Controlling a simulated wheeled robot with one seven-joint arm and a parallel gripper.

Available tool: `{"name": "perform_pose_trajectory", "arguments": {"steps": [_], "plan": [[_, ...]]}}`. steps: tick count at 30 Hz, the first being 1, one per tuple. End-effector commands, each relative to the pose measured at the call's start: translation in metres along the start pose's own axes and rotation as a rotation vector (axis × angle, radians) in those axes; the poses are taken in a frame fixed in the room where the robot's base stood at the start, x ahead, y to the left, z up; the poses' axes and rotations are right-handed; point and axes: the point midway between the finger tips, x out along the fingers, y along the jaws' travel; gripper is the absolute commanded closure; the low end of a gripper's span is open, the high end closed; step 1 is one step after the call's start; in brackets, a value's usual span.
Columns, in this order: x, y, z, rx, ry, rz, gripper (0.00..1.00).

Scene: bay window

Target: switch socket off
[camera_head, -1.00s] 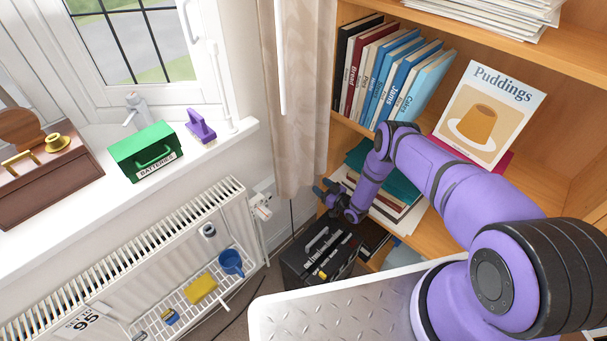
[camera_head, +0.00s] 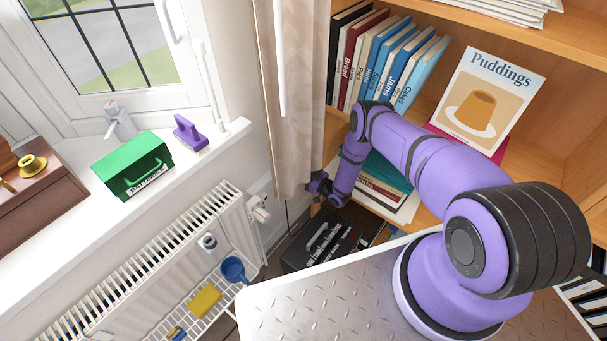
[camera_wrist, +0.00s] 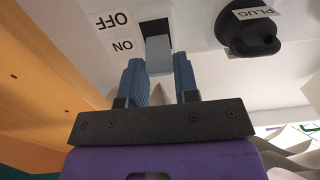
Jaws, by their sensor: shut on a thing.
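In the wrist view a white socket (camera_wrist: 200,75) carries a grey rocker switch (camera_wrist: 158,48) in a dark recess. The labels OFF and ON appear upside down to its left. A black plug (camera_wrist: 250,32) marked PLUG sits to the right of the switch. My gripper (camera_wrist: 159,72) has its two blue fingers on either side of the switch's lower end, shut on it. Which way the rocker is tipped I cannot tell. In the head view my gripper (camera_head: 320,188) is low beside the curtain and bookcase; the switch is hidden there.
The curtain (camera_head: 293,100) hangs left of my arm, and the bookcase (camera_head: 560,130) stands to the right. A black case (camera_head: 315,245) sits below my gripper. The radiator (camera_head: 150,270) has a rack with a blue mug (camera_head: 233,270). A green batteries box (camera_head: 132,165) is on the sill.

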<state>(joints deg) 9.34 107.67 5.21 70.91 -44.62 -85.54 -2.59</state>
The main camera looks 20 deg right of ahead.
Motion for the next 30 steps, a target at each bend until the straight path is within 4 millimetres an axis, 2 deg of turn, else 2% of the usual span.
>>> {"name": "perform_pose_trajectory", "arguments": {"steps": [7,18,30], "plan": [[0.0,-0.001,0.003,0.001,0.032,0.0,0.95],[-0.002,-0.001,0.013,0.0,0.224,0.0,0.95],[-0.003,0.0,0.013,0.0,0.245,-0.001,0.95]]}}
